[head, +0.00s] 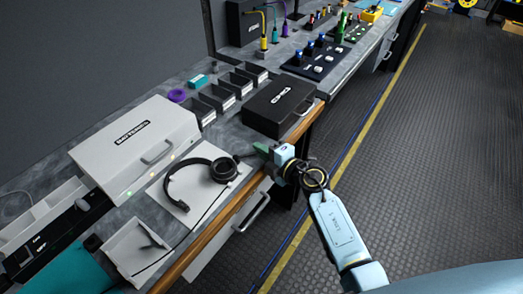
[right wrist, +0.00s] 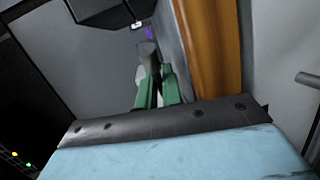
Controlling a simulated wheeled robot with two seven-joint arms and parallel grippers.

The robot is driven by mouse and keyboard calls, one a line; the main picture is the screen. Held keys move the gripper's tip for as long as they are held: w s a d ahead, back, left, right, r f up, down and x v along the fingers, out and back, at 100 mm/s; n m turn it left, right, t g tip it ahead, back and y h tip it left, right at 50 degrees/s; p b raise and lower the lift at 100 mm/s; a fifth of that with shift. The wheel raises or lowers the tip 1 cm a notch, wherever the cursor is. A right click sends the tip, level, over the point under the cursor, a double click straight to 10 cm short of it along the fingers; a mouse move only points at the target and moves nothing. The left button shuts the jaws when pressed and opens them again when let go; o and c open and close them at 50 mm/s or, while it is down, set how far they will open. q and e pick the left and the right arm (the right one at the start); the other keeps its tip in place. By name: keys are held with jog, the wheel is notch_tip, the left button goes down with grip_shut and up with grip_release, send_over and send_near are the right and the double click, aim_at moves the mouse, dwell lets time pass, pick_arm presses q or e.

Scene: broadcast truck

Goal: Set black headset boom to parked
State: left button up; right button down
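The black headset (head: 200,181) lies on a white mat (head: 181,207) on the grey bench, left of my right gripper. Its thin boom (head: 246,156) sticks out from the right earcup toward the bench's front edge and ends at my right gripper (head: 262,150). The right wrist view shows the green fingers (right wrist: 158,88) close together, with a grey-dark piece (right wrist: 147,54), seemingly the boom's tip, between their ends. Finger contact is small and hard to make out. My left gripper is not in view.
A black case (head: 278,106) stands just behind my right gripper. A white battery case (head: 135,145) stands left of the headset, and a white tray (head: 137,248) is at the lower left. The wooden bench edge (head: 222,232) runs close below the gripper.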

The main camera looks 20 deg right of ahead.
jog(key=shift+w+n+g+y+b, duration=0.3)
jog(key=shift+w+n+g+y, duration=0.1)
jog(key=shift+w+n+y, duration=0.15)
jog(key=shift+w+a+f+n+g+y+b, duration=0.1)
jog(key=shift+w+n+g+y+b, duration=0.2)
jog(key=shift+n+y, duration=0.25)
jog(key=shift+w+a+n+g+y+b, duration=0.1)
jog(key=shift+w+n+g+y+b, duration=0.15)
jog(key=shift+n+g+y, duration=0.2)
jog(key=shift+s+y, duration=0.1)
jog(key=shift+y, duration=0.15)
jog(key=c, duration=1.8)
grip_release()
jog(key=shift+c, duration=0.2)
